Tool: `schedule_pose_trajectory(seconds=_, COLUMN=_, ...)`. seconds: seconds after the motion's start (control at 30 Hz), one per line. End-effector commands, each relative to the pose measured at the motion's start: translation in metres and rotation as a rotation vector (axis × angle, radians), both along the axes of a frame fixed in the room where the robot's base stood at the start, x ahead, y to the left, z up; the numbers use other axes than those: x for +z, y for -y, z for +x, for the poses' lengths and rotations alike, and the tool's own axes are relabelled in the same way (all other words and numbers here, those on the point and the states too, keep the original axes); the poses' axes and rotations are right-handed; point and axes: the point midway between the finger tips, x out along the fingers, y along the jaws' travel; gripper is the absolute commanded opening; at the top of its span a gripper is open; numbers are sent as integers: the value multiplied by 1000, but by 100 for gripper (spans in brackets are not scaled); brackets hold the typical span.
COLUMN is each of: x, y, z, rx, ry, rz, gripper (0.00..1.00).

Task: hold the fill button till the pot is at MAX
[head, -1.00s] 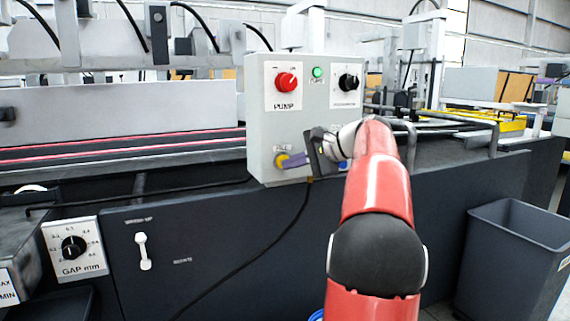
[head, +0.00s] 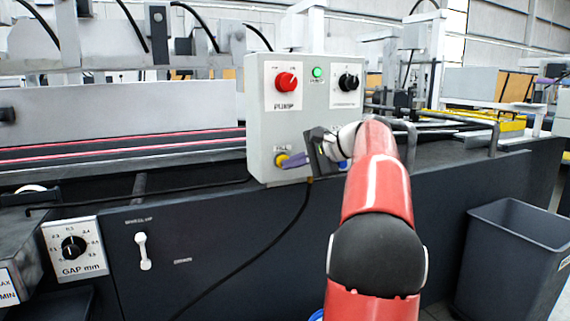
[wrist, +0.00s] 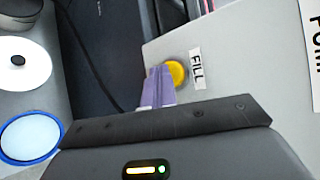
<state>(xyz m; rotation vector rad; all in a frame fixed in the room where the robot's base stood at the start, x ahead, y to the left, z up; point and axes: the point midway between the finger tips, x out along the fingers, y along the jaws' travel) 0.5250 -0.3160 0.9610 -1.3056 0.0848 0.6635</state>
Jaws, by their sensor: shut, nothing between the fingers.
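The yellow fill button (head: 282,160) is low on the left of the grey control box. It also shows in the wrist view (wrist: 177,73), beside a FILL label. My gripper (head: 287,162) has purple fingers, shut and empty. Its tips (wrist: 164,80) are right at the button and overlap its edge in the wrist view. I cannot tell whether the button is pressed in. A plate with MAX and MIN marks (head: 7,288) is cut off at the left edge of the head view. The pot's level is not visible.
The grey box (head: 258,120) carries a red PUMP knob (head: 286,82), a green lamp (head: 318,72) and a black knob (head: 348,82). A black cable (head: 285,235) hangs below it. A grey bin (head: 505,260) stands at the right.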

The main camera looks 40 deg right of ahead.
Motion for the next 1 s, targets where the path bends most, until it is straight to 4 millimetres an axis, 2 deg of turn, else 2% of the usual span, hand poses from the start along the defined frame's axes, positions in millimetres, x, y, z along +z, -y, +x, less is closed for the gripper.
schedule_pose_trajectory(seconds=0.57, x=0, y=0, z=-1, rx=0, ry=0, rz=0, gripper=0)
schedule_pose_trajectory(seconds=1.0, x=-1, y=-4, z=-18, rx=0, ry=0, rz=0, gripper=0)
